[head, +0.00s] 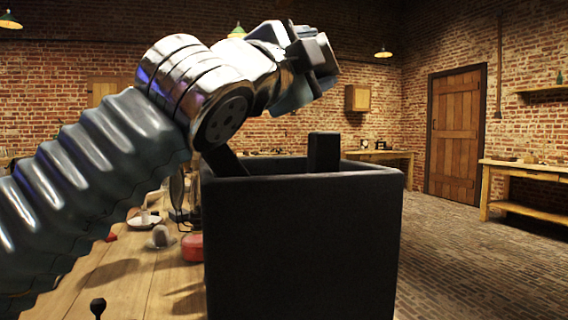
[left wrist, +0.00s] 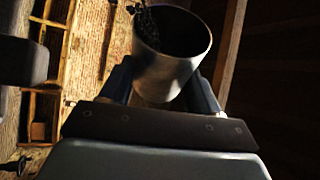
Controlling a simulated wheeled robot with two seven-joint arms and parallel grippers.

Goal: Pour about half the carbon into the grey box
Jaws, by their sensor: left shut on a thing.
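A large dark grey box (head: 302,245) with an open top stands close in front in the head view. Its inside is mostly hidden by its near wall. My left gripper (head: 312,62) is above the box. In the left wrist view, it is shut on a pale cylindrical jar (left wrist: 172,62), which looks tilted. Dark granules of carbon (left wrist: 147,28) show at the left of the jar's mouth, and some seem to reach past the rim. I cannot tell how much carbon is inside. The jar cannot be made out in the head view. My right gripper is not in view.
A wooden table (head: 130,285) lies left of the box. On it are a red round object (head: 192,246), a white dish (head: 147,220) and a small black knob (head: 98,306). A dark upright block (head: 323,152) rises at the box's top. Benches stand farther back.

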